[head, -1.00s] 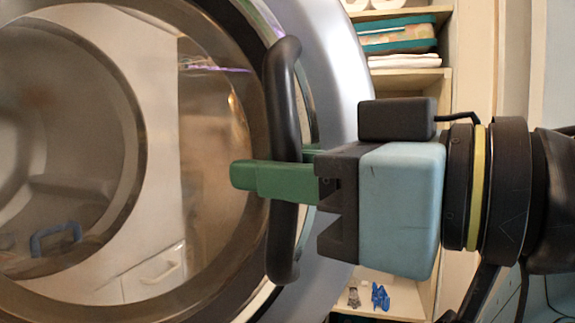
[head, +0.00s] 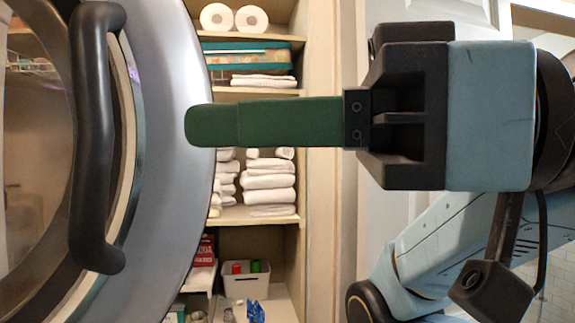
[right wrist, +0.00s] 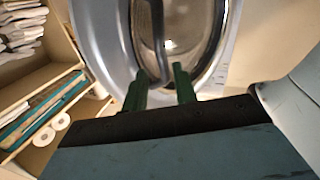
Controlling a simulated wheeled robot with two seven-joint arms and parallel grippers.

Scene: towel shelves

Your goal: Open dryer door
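The dryer door's round glass (head: 25,150) and its broad silver-grey rim (head: 165,130) fill the left side of the head view. The dark, curved door handle (head: 92,140) stands upright on it. My right gripper (head: 198,125) is to the right of the handle, apart from it, with its green finger in front of the rim's edge. In the right wrist view my right gripper (right wrist: 160,80) has its two green fingers spread and empty, with the handle (right wrist: 153,35) ahead, beyond the fingertips. I cannot tell whether the door is ajar. My left gripper is not in view.
Behind the door, a shelf unit holds toilet rolls (head: 235,18), a teal-trimmed basket (head: 250,55), folded white towels (head: 268,188) and a white bin (head: 246,283). A pale panelled wall or door (head: 350,220) stands to the right of the shelves.

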